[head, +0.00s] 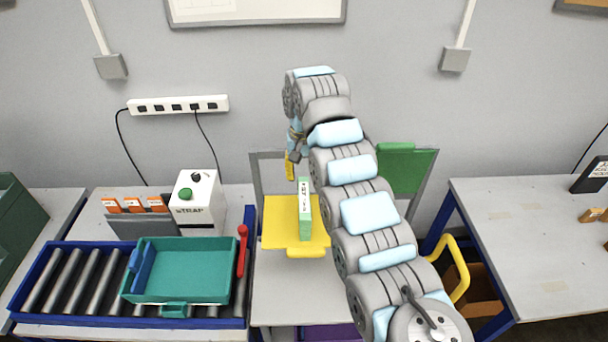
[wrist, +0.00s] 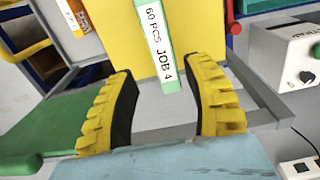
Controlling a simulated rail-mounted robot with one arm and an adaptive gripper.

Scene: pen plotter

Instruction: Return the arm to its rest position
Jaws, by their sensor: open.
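My gripper (head: 291,166) hangs at the end of my arm, above and behind the yellow tray (head: 279,224) in the head view. In the wrist view its two yellow ribbed fingers (wrist: 162,108) stand apart with nothing between them. A green box with a white label (head: 305,222) stands upright on the yellow tray. In the wrist view the box (wrist: 158,45) reads "60 PCS JOB 4" and lies beyond the fingertips, apart from them. My arm reaches up from the lower right and bends down at the top.
A teal bin (head: 187,270) sits on a roller conveyor (head: 62,280) at left, beside a red lever (head: 242,250). A white "STRAP" machine (head: 197,203) stands behind it. A green panel (head: 397,168) is right of my arm. The right table (head: 530,240) is mostly clear.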

